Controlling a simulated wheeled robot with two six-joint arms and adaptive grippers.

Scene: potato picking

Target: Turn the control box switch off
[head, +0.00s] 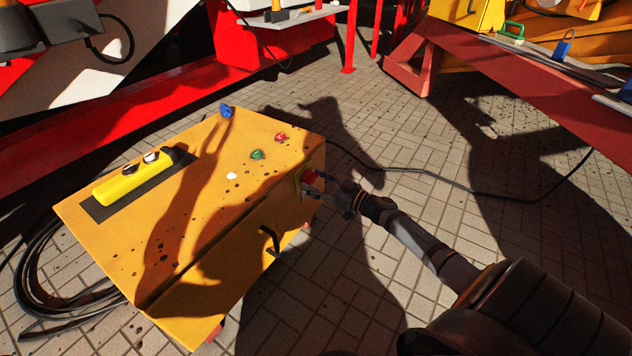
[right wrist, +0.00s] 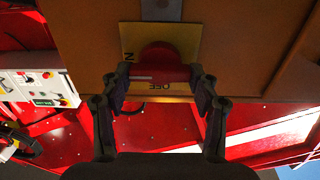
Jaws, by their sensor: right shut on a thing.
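The control box (head: 115,250) is a yellow-orange cabinet standing on the paved floor in the head view. Its red rotary switch (head: 309,176) sits on its right end face, on a yellow plate (right wrist: 188,42) seen in the right wrist view. That view shows the red knob (right wrist: 160,60) with "OFF" lettering upside down below it and an "N" at its left. My right gripper (head: 322,189) is at this face, its fingers shut on the knob from both sides. The fingers hide the knob's edges, and I cannot tell its exact setting. My left gripper is not in view.
The box top carries a yellow pendant (head: 130,180), a blue connector (head: 226,111) and red, green and white buttons. A black handle (head: 270,240) sticks out of the front. A cable (head: 440,185) crosses the floor at right; coiled cable (head: 50,290) lies at left. Red machine frames stand behind.

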